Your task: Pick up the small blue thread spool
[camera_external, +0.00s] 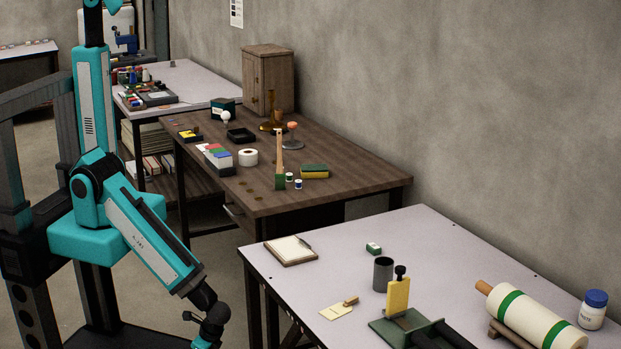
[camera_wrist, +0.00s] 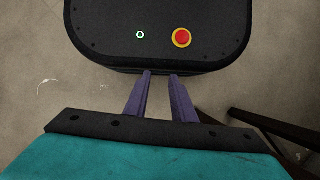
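A small spool (camera_external: 298,184) with blue on it and white ends stands on the brown wooden table, near its front edge. A similar small spool (camera_external: 289,177), greenish and white, stands just to its left. My gripper (camera_wrist: 160,74) shows in the wrist view as two purple fingers with a gap between them and nothing held. It points down over my own dark base, far from the spools. In the external view my arm hangs down at the lower left, and the fingers are below the picture's edge. The spools are not in the wrist view.
A pale table (camera_external: 400,245) with tools stands nearer. The brown table's right part is clear.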

